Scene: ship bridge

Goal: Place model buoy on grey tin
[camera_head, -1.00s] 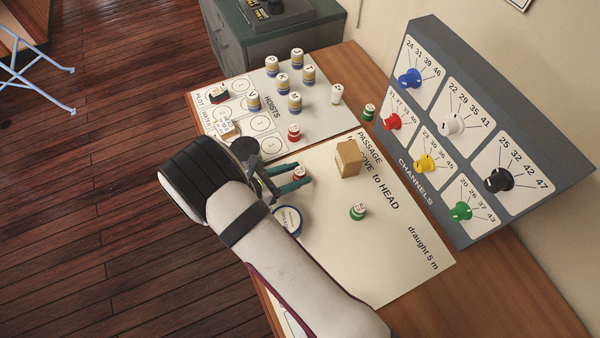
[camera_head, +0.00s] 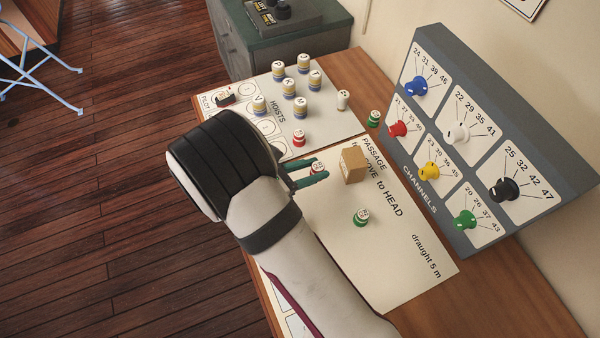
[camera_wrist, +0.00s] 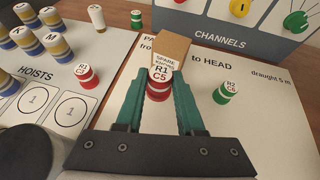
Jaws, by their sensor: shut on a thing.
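My gripper (camera_head: 314,174) has green fingers and is shut on a small red model buoy with a white top, held between the fingertips. In the wrist view the buoy (camera_wrist: 160,82) reads R1 C5 and stands about upright in front of the box. The gripper is over the PASSAGE sheet (camera_head: 395,255), left of the cardboard box. I cannot tell how far the buoy is above the sheet. I make out no grey tin in either view now; my arm hides part of the table.
The SPARE KNOBS box (camera_head: 353,166) stands just right of the gripper. A green buoy (camera_head: 361,217) stands on the sheet; another (camera_head: 374,118) stands behind. A second red buoy (camera_head: 299,138) and several blue-banded pieces (camera_head: 289,88) stand on the HOISTS board. The CHANNELS panel (camera_head: 490,150) rises at right.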

